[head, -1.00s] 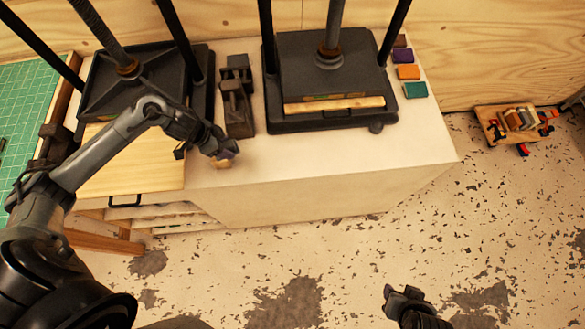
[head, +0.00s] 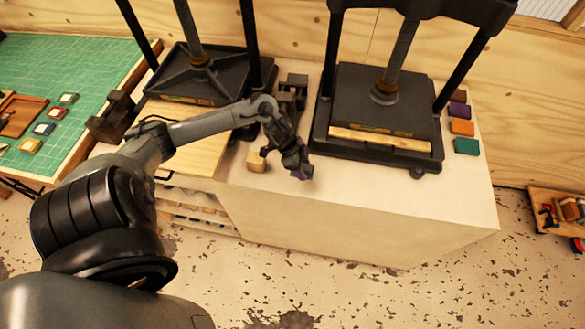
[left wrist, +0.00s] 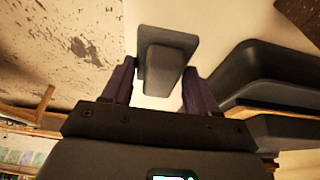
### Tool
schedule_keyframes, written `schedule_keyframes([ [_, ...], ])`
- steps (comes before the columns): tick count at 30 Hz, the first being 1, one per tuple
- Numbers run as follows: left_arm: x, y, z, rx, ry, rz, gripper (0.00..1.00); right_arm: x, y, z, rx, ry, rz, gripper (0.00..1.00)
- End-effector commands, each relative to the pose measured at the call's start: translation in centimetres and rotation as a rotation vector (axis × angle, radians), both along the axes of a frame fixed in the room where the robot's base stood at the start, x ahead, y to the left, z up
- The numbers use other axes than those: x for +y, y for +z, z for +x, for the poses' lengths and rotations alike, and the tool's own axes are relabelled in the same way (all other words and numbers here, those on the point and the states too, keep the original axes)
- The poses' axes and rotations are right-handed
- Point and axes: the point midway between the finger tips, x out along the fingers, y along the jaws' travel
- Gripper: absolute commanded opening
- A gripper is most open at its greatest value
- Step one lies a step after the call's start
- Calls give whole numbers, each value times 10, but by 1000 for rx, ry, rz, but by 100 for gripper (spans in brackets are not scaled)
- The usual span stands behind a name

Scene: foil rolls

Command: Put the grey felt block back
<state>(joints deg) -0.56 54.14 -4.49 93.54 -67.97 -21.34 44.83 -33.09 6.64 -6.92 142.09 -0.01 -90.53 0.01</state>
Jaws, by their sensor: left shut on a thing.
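My left gripper (head: 300,171) is above the white bench top, between the wooden block and the right press. In the left wrist view its purple-padded fingers (left wrist: 160,85) are shut on a grey block (left wrist: 164,58), which I take for the grey felt block. This block has a wider flat part beyond a narrower raised part. The pale bench top shows beyond it. In the head view the gripper hides most or all of the grey block. My right gripper is out of view.
A small wooden block (head: 257,160) sits left of the gripper. Dark weights (head: 292,88) stand behind. The right press (head: 375,105) and left press (head: 200,75) flank the spot. Purple, orange (head: 462,127) and teal blocks line the right end. The bench's front right is clear.

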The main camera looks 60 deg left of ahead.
Motion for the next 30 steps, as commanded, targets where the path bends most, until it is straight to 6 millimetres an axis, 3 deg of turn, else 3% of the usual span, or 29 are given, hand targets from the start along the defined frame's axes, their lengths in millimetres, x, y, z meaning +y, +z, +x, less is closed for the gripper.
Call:
schedule_keyframes([
  [3,23,-14,-7,3,4,0,30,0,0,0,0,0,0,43],
  [10,47,-29,-12,-2,0,-1,30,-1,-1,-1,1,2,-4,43],
  [16,51,-37,-13,-2,0,-2,30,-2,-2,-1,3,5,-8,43],
  [24,50,-68,-13,-1,1,-3,30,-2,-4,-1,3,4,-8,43],
  [30,51,-71,-13,-3,-1,0,30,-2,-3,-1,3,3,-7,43],
])
